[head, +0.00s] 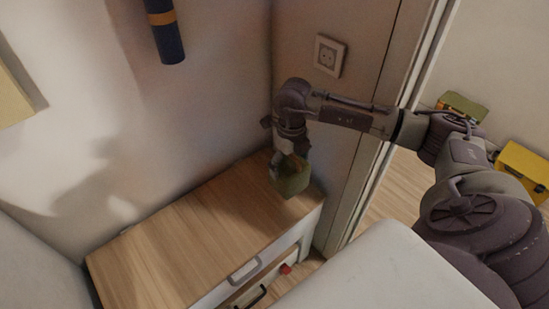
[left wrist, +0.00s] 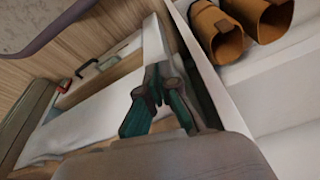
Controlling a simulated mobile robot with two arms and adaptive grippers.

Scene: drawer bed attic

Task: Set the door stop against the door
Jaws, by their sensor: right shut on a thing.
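A small green block-like object (head: 291,180), which I take to be the door stop, is in my right gripper (head: 290,158) in the head view. The gripper is shut on it and points down over the back right corner of the wooden cabinet top. I cannot tell whether the object touches the top. The door itself is not clear; a door frame (head: 378,120) stands to the right. My left gripper (left wrist: 158,95) shows only in the left wrist view, with no held object visible; its jaw opening is unclear.
The cabinet (head: 190,235) has a bare wooden top, with drawer handles and a small red item (head: 285,269) in front. A socket (head: 329,55) is on the wall. A yellow case (head: 525,168) stands at right. Brown open-topped tubular things (left wrist: 225,35) lie near the left gripper.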

